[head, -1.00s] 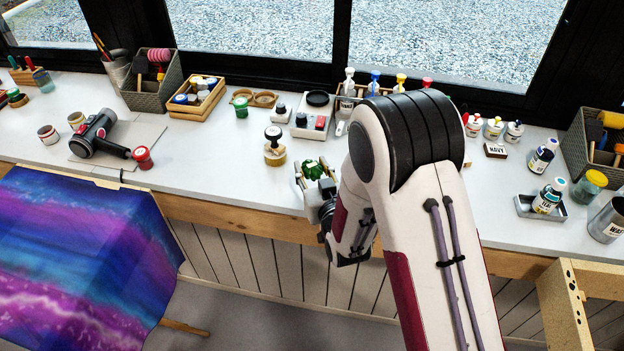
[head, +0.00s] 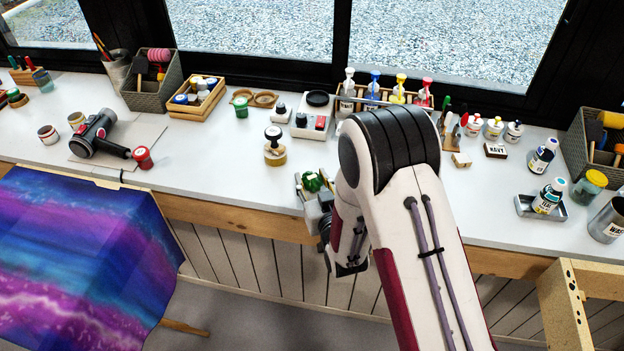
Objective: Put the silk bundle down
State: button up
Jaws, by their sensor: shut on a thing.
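The silk bundle (head: 312,181) is a small dark green wad. It shows between the fingers of my gripper (head: 311,184), which is shut on it. My own arm covers the counter to the right of the gripper.
A white tray with an ink pad and small blocks (head: 312,118) is behind. A hair dryer (head: 98,134) lies further left, and painted silk (head: 80,260) hangs at lower left. The counter between dryer and stamp is clear.

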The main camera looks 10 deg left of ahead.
jog(key=shift+f, duration=0.1)
dwell(0.3)
jog(key=o, duration=1.1)
jog(key=shift+c, duration=0.2)
jog(key=shift+s, duration=0.1)
jog(key=v, duration=1.2)
